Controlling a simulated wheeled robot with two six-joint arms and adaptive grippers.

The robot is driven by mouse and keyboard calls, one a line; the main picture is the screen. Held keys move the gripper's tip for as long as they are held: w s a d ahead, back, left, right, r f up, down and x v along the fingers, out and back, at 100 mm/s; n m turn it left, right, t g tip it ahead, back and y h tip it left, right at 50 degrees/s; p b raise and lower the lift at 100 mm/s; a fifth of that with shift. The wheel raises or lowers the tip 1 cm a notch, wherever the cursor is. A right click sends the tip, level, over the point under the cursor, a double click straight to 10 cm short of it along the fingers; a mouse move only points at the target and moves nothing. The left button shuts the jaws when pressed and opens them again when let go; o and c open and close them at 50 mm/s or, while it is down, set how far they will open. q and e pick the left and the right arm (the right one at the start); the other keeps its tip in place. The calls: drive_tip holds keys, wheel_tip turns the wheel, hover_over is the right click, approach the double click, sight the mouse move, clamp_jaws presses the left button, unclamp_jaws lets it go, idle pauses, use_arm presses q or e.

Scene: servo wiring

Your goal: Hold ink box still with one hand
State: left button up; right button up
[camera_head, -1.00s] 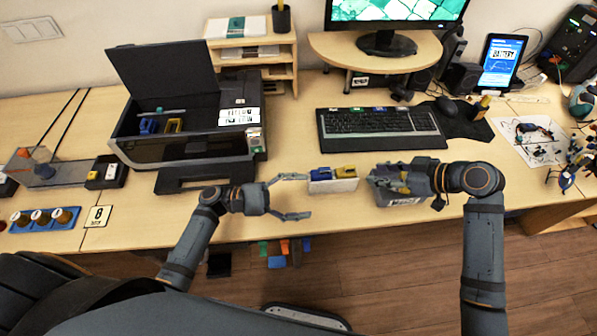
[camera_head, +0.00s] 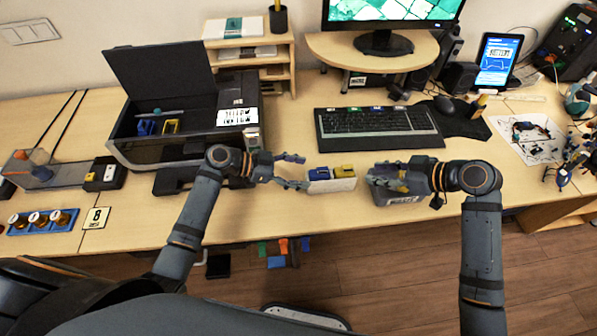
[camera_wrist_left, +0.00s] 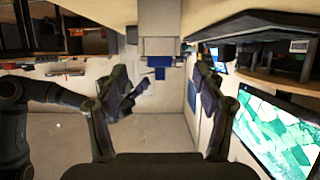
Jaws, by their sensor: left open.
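The ink box is a small white box (camera_head: 331,186) with a blue cartridge and a yellow cartridge in it, near the table's front edge in the head view. My left gripper (camera_head: 304,172) is open just left of it, fingers pointing right at about the box's level. Whether a fingertip touches the box is unclear. In the left wrist view the left gripper (camera_wrist_left: 160,88) shows two spread fingers with nothing held between them. My right gripper (camera_head: 385,178) is at a grey bin to the right of the ink box; its fingers overlap the bin, so their opening is unclear.
The grey bin (camera_head: 397,199) has a label on its front. An open printer (camera_head: 185,150) with blue and yellow cartridges stands behind my left arm. A keyboard (camera_head: 378,128) lies behind the ink box. The table's front edge is close by.

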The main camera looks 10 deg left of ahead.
sight(331, 177)
use_arm(q)
drive_tip(key=shift+a+f, duration=0.1)
drive_tip(key=shift+f, duration=0.15)
drive_tip(key=x, duration=1)
drive_tip(key=shift+f, duration=0.1)
drive_tip(key=shift+c, duration=0.2)
